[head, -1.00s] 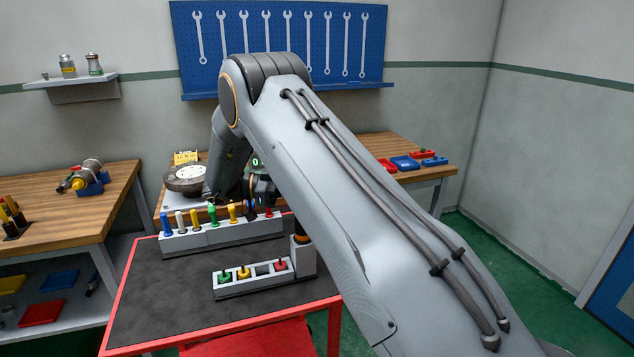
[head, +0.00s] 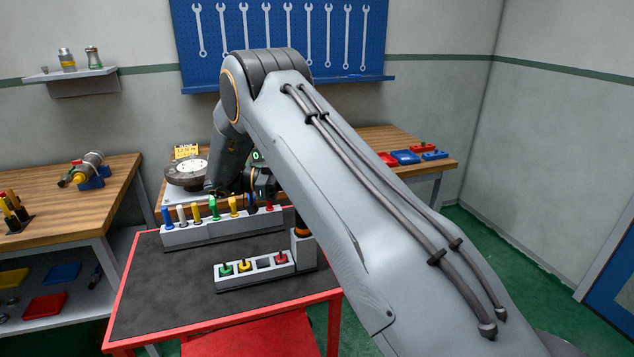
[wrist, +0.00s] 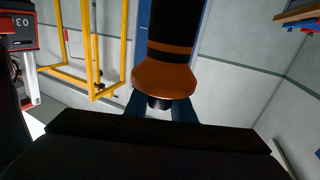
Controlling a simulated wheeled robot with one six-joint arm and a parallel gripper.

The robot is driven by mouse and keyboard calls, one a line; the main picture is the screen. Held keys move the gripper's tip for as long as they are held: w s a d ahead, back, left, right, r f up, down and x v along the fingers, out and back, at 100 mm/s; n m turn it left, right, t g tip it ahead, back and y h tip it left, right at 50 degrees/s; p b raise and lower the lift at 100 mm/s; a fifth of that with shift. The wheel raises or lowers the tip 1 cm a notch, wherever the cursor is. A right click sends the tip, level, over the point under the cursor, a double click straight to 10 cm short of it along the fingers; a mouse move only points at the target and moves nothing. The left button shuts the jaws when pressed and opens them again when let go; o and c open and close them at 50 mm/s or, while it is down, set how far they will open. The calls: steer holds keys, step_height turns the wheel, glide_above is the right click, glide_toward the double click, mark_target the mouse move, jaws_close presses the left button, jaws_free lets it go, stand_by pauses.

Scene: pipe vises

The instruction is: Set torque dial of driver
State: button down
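The driver (wrist: 166,45) fills the upper middle of the wrist view. It has a dark body with thin orange bands, a flared orange collar (wrist: 165,81) and a short black end. In the head view, an orange and black part (head: 301,229) shows above a grey block at the cart's right edge, partly behind my arm; it looks like the driver. My gripper's dark body crosses the bottom of the wrist view. Dark blue shapes flank the driver's black end, but whether they are fingers touching it is unclear. In the head view my arm hides the fingertips. Dial markings are not readable.
A red-edged cart (head: 150,300) carries a grey rack (head: 222,231) of coloured tools and a smaller rack (head: 253,272) with green, yellow and red pegs. A wooden bench (head: 375,140) stands behind. A yellow frame (wrist: 126,40) shows in the wrist view.

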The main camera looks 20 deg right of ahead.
steer(key=c, duration=1.5)
jaws_free()
steer(key=shift+w+f+n+t+h+b, duration=0.1)
steer(key=shift+n+t+h+b, duration=0.2)
steer(key=shift+t+b, duration=0.5)
